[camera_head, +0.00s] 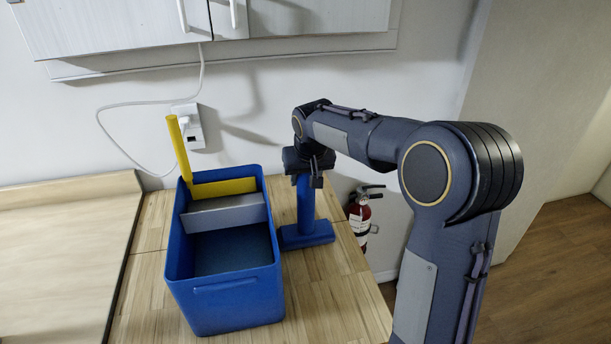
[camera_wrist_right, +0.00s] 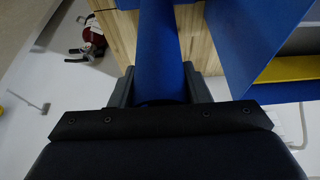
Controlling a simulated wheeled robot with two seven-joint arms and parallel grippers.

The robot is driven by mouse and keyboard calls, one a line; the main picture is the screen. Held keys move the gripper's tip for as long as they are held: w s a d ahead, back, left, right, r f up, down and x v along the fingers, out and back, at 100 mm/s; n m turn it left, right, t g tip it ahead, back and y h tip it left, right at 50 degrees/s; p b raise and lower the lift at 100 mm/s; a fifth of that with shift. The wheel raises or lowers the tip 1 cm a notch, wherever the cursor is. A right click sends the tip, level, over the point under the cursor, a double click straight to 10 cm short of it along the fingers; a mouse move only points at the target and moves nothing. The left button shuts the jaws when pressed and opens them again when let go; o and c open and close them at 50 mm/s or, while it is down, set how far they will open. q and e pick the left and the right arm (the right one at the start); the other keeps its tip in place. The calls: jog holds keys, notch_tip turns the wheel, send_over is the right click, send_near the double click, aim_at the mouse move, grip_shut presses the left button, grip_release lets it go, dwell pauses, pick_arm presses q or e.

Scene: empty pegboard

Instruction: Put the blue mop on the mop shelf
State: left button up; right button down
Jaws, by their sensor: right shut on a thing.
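The blue mop (camera_head: 306,235) stands upright on the wooden table, its flat blue base on or close to the surface, just right of a blue bin. Its handle also shows in the right wrist view (camera_wrist_right: 160,45). My right gripper (camera_head: 308,172) is shut on the upper part of the blue handle, coming from above. In the wrist view its two fingers lie on either side of the handle. The blue bin (camera_head: 238,300) holds a grey divider and a yellow mop (camera_head: 225,187) with its handle leaning up. I cannot tell which thing is the mop shelf. My left gripper is not in view.
The wooden table (camera_head: 345,310) has a little bare room right of the bin. A red fire extinguisher (camera_head: 360,220) stands beyond its right edge. A wall outlet (camera_head: 188,127) with a white cable is behind the bin, and cabinets (camera_head: 110,22) hang above.

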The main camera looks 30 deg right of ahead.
jog(key=c, duration=0.8)
grip_release()
